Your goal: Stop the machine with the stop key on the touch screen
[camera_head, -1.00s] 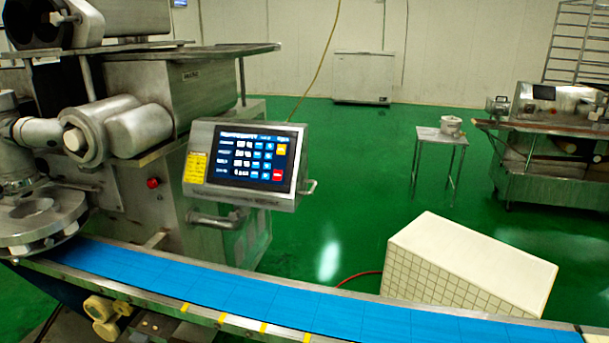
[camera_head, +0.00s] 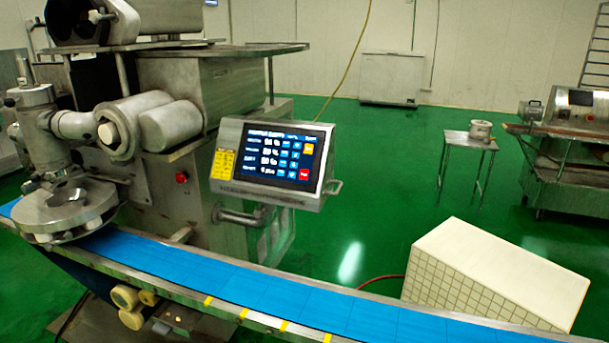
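The touch screen (camera_head: 274,156) is lit, in a grey metal housing with a yellow label on its left, mounted on the side of the encrusting machine (camera_head: 190,90). It shows rows of white text and blue keys. An orange key (camera_head: 309,149) sits at the upper right and a red key (camera_head: 304,175) at the lower right; the lettering on the red key is too small to read. Neither of my grippers is in the view.
A conveyor with a blue belt (camera_head: 220,283) runs across the front, below the screen. A red button (camera_head: 181,178) is on the machine body. A pale box (camera_head: 500,270) stands at the right. A small table (camera_head: 468,142) stands on the green floor behind.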

